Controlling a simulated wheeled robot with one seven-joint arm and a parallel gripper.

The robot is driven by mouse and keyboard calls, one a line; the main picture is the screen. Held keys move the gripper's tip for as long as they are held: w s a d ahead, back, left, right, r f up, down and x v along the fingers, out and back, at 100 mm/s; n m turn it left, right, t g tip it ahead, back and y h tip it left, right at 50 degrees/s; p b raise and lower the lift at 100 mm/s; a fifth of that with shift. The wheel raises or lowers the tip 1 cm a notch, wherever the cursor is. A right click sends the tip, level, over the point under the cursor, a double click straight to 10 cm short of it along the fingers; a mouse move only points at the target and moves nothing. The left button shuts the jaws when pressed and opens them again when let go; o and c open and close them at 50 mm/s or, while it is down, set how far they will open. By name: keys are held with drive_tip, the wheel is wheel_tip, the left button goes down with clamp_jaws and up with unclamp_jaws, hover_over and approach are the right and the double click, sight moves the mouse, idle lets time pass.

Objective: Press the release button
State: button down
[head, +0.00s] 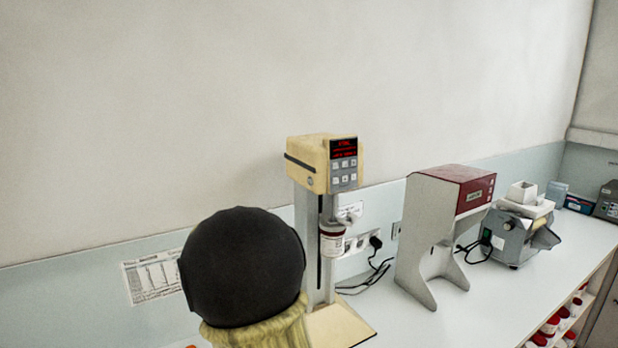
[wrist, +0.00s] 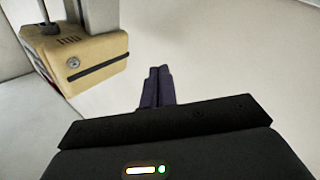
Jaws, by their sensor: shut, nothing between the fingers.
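The cream mill (head: 307,150) stands against the wall in the head view, with a keypad and a red-lit display (head: 344,150) on its front. A small round silver disc (head: 310,181) sits on its side, below a dark slot. The disc also shows in the wrist view (wrist: 73,62), on the cream housing at the upper left. I cannot tell whether the disc or a keypad key is the release button. My gripper (wrist: 159,72) is shut and empty, apart from the housing and to its right in the wrist view. It is hidden in the head view.
My arm covers the bench left of the mill. A grey machine with a dark red top (head: 440,200) and a smaller grey machine (head: 515,235) stand to the right. A black cable (head: 375,270) hangs behind. The white bench front (head: 470,320) is clear.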

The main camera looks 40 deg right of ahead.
sight(310, 181)
drive_tip(key=s+d+r+m+g+h, duration=0.2)
drive_tip(key=d+r+h, duration=0.2)
drive_tip(key=r+h, duration=0.1)
drive_tip(key=shift+s+r, duration=0.25)
drive_tip(key=shift+s, duration=0.1)
drive_tip(key=shift+d, duration=0.1)
drive_tip(key=shift+d, duration=0.15)
drive_tip(key=s+d, duration=0.2)
drive_tip(key=d, duration=0.6)
drive_tip(key=shift+d+b, duration=0.15)
drive_tip(key=shift+b, duration=0.2)
drive_tip(key=shift+s+d, duration=0.1)
drive_tip(key=shift+d, duration=0.05)
idle(1.3)
drive_tip(key=shift+d, duration=0.25)
